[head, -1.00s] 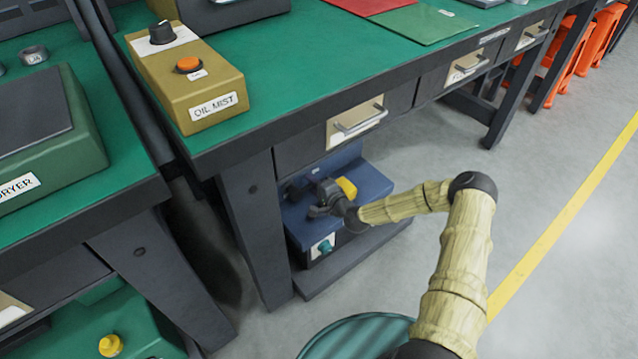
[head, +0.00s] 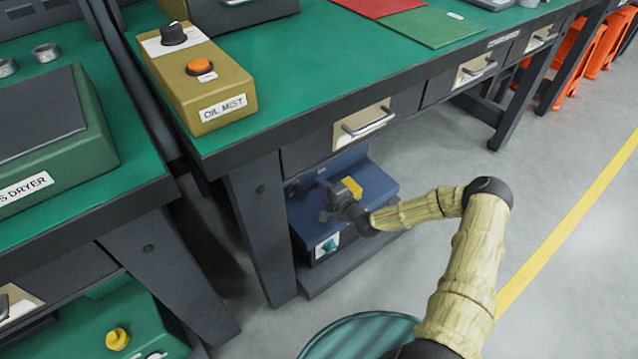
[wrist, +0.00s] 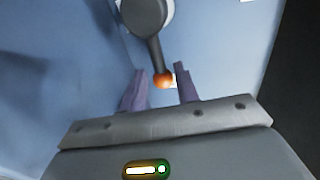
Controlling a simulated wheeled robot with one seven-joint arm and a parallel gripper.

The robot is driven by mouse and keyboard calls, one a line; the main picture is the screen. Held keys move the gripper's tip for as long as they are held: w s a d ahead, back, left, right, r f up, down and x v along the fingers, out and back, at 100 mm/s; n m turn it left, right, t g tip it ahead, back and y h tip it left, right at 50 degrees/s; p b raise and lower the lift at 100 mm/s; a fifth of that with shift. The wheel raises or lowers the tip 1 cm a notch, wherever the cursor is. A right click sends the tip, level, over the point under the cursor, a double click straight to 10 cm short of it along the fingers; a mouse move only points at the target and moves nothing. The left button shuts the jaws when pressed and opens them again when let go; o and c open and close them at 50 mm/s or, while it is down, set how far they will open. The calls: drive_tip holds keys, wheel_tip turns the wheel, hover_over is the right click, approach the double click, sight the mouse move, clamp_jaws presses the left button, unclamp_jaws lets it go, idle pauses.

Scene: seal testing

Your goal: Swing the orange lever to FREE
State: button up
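The lever (wrist: 150,38) is a dark grey arm with an orange ball tip (wrist: 163,79), hanging from a round pivot on a blue unit (wrist: 225,50). In the wrist view my gripper (wrist: 160,82) is open, with one purple finger on each side of the orange tip. A gap shows beside the tip; contact is not clear. In the head view the blue unit (head: 378,185) sits on a low shelf under the bench, and my gripper (head: 318,188) reaches into it. The lever is hidden there. No FREE marking is readable.
The bench (head: 330,70) with drawers overhangs the blue unit, and its dark leg (head: 262,230) stands just left. A teal knob (head: 330,245) is on the unit's front. An oil mist box (head: 215,90) is on the bench.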

drive_tip(key=p+v, duration=0.4)
drive_tip(key=v, duration=1.1)
drive_tip(key=shift+p, duration=0.35)
drive_tip(key=s+r+n+g+h+p, duration=0.2)
drive_tip(key=s+r+n+g+h, duration=0.3)
drive_tip(key=r, duration=0.6)
drive_tip(key=s+d+r+n+g+h+p, duration=0.1)
drive_tip(key=s+r+n+g+p, duration=0.15)
drive_tip(key=s+r, duration=0.55)
drive_tip(key=s+r+n+g+h+p, duration=0.2)
drive_tip(key=s+r+n+g+h, duration=0.15)
drive_tip(key=r, duration=0.95)
drive_tip(key=w+d+p+v, duration=0.1)
drive_tip(key=w+p+v, duration=0.2)
drive_tip(key=p+v, duration=1.5)
drive_tip(key=w+d+r+p+v, duration=0.1)
drive_tip(key=w+p+v, duration=0.3)
drive_tip(key=p+v, duration=1.5)
drive_tip(key=shift+s+d+r+n+y+p, duration=0.2)
drive_tip(key=shift+d+r+n+y+p, duration=0.1)
drive_tip(key=shift+d+y, duration=0.25)
